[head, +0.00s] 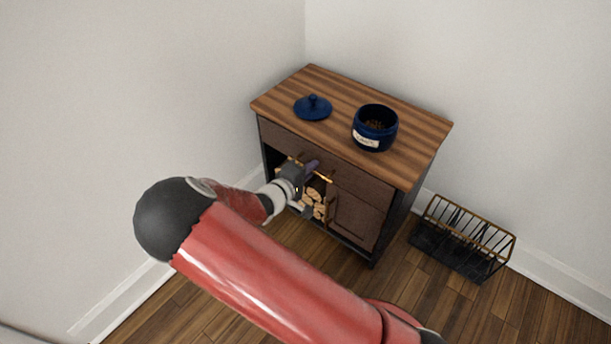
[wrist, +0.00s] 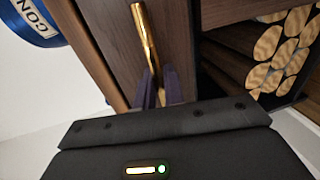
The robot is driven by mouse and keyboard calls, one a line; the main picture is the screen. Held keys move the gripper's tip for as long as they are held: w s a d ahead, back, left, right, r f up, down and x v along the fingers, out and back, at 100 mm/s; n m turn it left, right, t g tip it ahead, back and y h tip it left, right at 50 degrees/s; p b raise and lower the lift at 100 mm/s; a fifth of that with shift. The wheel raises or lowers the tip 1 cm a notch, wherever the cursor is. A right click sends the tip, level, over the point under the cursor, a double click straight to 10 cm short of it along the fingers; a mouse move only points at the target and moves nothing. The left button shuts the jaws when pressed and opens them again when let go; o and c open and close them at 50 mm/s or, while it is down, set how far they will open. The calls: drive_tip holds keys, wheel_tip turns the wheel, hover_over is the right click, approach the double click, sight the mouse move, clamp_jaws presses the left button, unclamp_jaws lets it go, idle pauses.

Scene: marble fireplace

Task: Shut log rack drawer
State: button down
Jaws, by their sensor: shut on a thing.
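The log rack is a dark cabinet with a striped wooden top (head: 350,98). Its brown drawer front (head: 355,170) runs just under the top and also shows in the wrist view (wrist: 112,40). I cannot tell whether the drawer stands slightly out or flush. A gold bar handle (head: 325,179) is on the drawer front, and it shows upright in the wrist view (wrist: 146,30). My gripper (head: 311,169) reaches in from the left, its dark fingers (wrist: 160,84) shut on the lower end of the handle in the wrist view. My wrist hides part of the drawer front.
Cut logs (head: 314,204) lie in the open bay below the drawer, beside a closed door (head: 356,220). A blue jar (head: 376,124) and a blue lid (head: 313,107) rest on top. A black-and-gold rack (head: 462,240) stands on the floor at right. Walls close in behind.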

drive_tip(key=shift+x, duration=0.75)
drive_tip(key=c, duration=1.7)
unclamp_jaws()
drive_tip(key=shift+w+d+r, duration=0.1)
drive_tip(key=shift+r, duration=0.05)
drive_tip(key=shift+v, duration=3.95)
